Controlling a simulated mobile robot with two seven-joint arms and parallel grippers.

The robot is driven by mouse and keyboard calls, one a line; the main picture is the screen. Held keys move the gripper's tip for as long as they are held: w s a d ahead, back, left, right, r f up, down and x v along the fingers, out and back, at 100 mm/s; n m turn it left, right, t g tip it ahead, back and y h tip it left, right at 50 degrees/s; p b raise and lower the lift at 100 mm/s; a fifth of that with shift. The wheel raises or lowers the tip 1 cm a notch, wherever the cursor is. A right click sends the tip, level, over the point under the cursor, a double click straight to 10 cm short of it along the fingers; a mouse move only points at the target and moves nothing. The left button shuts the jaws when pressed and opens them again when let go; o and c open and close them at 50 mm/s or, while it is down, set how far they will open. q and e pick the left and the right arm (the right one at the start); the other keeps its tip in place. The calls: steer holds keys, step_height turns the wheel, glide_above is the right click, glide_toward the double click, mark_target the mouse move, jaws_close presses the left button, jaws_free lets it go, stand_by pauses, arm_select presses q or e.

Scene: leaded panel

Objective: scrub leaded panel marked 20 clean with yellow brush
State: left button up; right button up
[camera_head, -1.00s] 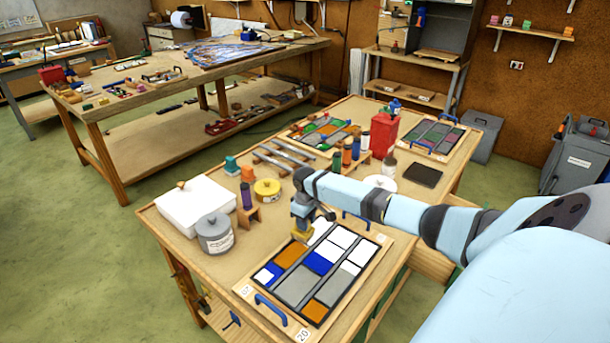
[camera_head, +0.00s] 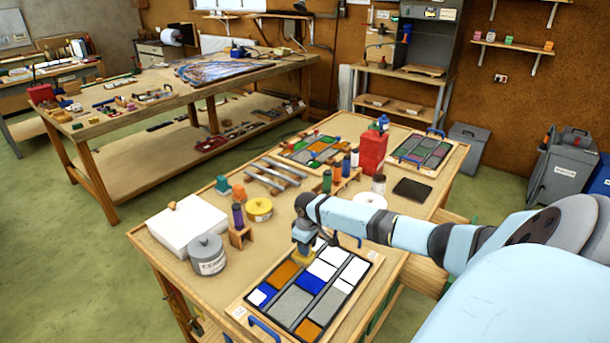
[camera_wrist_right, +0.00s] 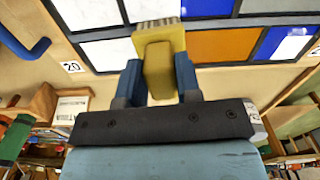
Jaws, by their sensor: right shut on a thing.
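The leaded panel (camera_head: 292,305) lies flat on a wooden board at the front of the bench. It has white, blue, orange and grey panes in dark lead. The wrist view shows the tag 20 (camera_wrist_right: 72,67) on the board beside it. A blue pane (camera_wrist_right: 292,45) has a whitish patch. My right gripper (camera_wrist_right: 158,76) is shut on the yellow brush (camera_wrist_right: 158,65), bristles toward the panel. In the head view the right gripper (camera_head: 303,244) is at the panel's far-left edge; I cannot tell whether the bristles touch. My left gripper is out of view.
A red container (camera_head: 372,153), small bottles and two other panels are farther back. A blue handle (camera_head: 265,328) stands at the board's near edge.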

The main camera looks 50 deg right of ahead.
steer(key=shift+s, duration=1.1)
steer(key=shift+s, duration=0.15)
steer(key=shift+s+d, duration=0.25)
steer(key=shift+s, duration=1.05)
steer(key=shift+s, duration=0.1)
steer(key=shift+s+d, duration=0.1)
steer(key=shift+s, duration=1.35)
steer(key=shift+s+d, duration=0.15)
steer(key=shift+s, duration=1.35)
steer(key=shift+s, duration=0.1)
steer(key=shift+s+d, duration=0.1)
steer(key=shift+s, duration=1.3)
